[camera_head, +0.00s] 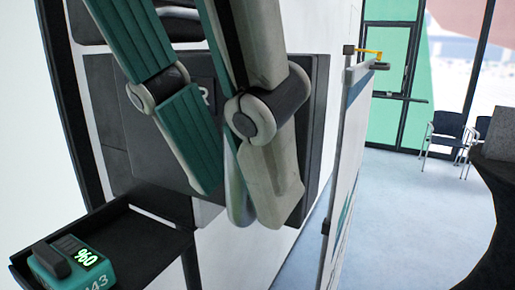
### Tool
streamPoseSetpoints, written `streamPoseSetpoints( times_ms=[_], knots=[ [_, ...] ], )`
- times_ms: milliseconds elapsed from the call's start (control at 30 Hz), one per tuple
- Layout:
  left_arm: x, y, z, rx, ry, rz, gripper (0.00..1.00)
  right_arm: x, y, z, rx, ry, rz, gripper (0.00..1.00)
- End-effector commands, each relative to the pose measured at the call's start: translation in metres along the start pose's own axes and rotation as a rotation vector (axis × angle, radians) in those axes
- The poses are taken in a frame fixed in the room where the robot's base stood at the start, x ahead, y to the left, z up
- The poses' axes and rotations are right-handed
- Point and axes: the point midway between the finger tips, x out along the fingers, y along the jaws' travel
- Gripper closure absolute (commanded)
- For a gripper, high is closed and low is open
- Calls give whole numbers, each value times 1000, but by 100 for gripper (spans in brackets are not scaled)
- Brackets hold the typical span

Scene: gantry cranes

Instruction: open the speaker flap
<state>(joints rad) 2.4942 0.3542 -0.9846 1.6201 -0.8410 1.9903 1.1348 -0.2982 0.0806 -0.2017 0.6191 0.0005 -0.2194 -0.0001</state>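A dark grey panel (152,143) with a partly hidden white letter is on the white wall unit at centre left. It seems to be the speaker flap, and it looks closed, lying flat against a larger black housing (316,125). My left gripper (232,198) comes down from the top edge in front of it, with green and beige jointed fingers. The fingers hide much of the panel's middle and right side. I cannot tell whether they touch it. My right gripper is not in view.
A black tray (155,235) juts out at lower left, with a teal device (72,266) with lit green digits on it. A thin upright panel (343,165) stands right of the housing. Chairs (446,133) and a dark rounded object (492,170) are at right. Pale floor (410,220) between is clear.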

Motion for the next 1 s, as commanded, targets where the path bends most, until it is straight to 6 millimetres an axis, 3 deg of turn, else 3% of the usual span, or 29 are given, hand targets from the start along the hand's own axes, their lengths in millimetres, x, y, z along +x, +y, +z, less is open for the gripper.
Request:
streamPoseSetpoints(
  times_ms=[300,500,1000],
  knots=[
    [-46,0,0,-5,-6,1,76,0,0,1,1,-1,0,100],
    [-64,1,0,-3,-1,1,76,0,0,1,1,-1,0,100],
    [-71,1,0,-1,-1,-1,76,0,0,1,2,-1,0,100]
  ],
)
